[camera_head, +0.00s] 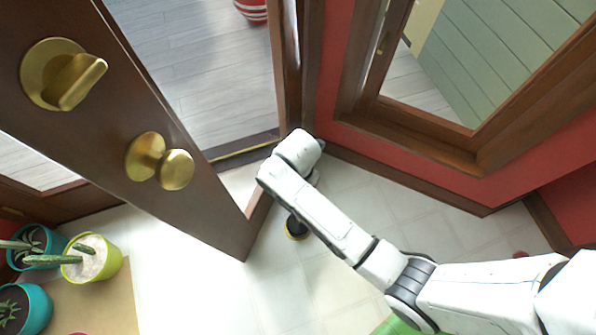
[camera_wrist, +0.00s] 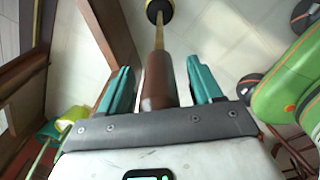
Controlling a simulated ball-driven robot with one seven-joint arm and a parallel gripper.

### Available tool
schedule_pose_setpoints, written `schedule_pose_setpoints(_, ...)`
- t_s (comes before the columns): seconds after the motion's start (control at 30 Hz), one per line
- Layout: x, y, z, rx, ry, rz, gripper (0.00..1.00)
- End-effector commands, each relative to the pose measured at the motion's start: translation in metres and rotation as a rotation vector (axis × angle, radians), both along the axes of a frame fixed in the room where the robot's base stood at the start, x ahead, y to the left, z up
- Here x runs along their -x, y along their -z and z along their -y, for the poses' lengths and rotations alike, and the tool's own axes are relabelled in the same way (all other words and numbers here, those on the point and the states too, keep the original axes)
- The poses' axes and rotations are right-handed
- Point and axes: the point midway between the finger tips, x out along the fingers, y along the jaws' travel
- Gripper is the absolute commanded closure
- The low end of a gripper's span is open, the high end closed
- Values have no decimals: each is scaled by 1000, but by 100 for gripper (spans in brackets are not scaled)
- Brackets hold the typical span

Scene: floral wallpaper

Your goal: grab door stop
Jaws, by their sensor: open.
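The door stop has a brown handle (camera_wrist: 158,80), a thin brass shaft and a round black and gold base. In the wrist view the handle lies between the two teal fingers of my open gripper (camera_wrist: 160,68), with a gap to the right finger. The base is at the top of that view, on the pale floor. In the head view the base of the door stop (camera_head: 297,228) shows beside my arm; its upper part and my gripper are hidden under my arm.
A brown door (camera_head: 190,120) with brass knobs stands open at left, its lower edge close to my arm. A red wall (camera_head: 420,150) with a wooden window frame is at right. Potted cacti (camera_head: 95,258) stand on a mat at lower left. Pale floor (camera_head: 250,290) is clear below.

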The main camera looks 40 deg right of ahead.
Motion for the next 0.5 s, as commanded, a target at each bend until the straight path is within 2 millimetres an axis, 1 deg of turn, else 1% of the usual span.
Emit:
schedule_pose_setpoints(0.03,0,0,0,0,0,0,35)
schedule_pose_setpoints(0.07,0,0,0,0,0,0,38)
schedule_pose_setpoints(0.5,0,-1,0,0,0,0,80)
